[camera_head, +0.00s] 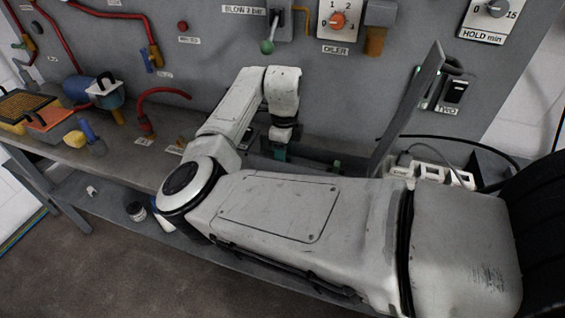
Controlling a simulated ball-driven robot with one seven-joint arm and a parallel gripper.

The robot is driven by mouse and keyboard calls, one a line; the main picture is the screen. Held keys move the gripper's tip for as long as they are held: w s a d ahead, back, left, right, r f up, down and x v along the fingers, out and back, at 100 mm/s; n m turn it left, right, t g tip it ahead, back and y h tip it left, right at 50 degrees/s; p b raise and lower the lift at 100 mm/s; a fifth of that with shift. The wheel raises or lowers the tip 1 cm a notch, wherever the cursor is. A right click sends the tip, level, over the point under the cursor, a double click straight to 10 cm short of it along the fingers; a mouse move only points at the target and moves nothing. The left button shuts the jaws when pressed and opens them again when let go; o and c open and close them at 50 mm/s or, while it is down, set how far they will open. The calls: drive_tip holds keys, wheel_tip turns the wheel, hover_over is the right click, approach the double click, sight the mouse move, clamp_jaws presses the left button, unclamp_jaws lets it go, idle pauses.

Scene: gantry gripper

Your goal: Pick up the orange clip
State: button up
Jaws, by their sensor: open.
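I cannot clearly make out an orange clip in the head view. My gripper (281,150) points down at the bench behind my arm, at the foot of the grey panel. It is open, but its fingertips are small, dark and partly hidden by my forearm. I cannot tell whether anything lies between them. My large white arm hides much of the middle and right of the bench.
The grey panel (225,60) carries an orange dial knob (338,20), a green-ended lever (267,46) and red hoses. On the bench's left are an orange flat piece (52,117), a blue canister (78,88) and a yellow block (74,138). A grey upright (408,105) stands right of my gripper.

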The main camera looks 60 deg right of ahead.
drive_tip(key=shift+f, duration=0.55)
drive_tip(key=c, duration=0.8)
drive_tip(key=shift+o, duration=0.2)
drive_tip(key=shift+r, duration=0.15)
drive_tip(key=shift+r+b, duration=0.3)
drive_tip(key=shift+r, duration=0.3)
drive_tip(key=s+a+r+b, duration=0.1)
drive_tip(key=s+a+r, duration=0.7)
drive_tip(key=s+r, duration=0.3)
drive_tip(key=shift+s+r, duration=0.15)
drive_tip(key=shift+r, duration=0.2)
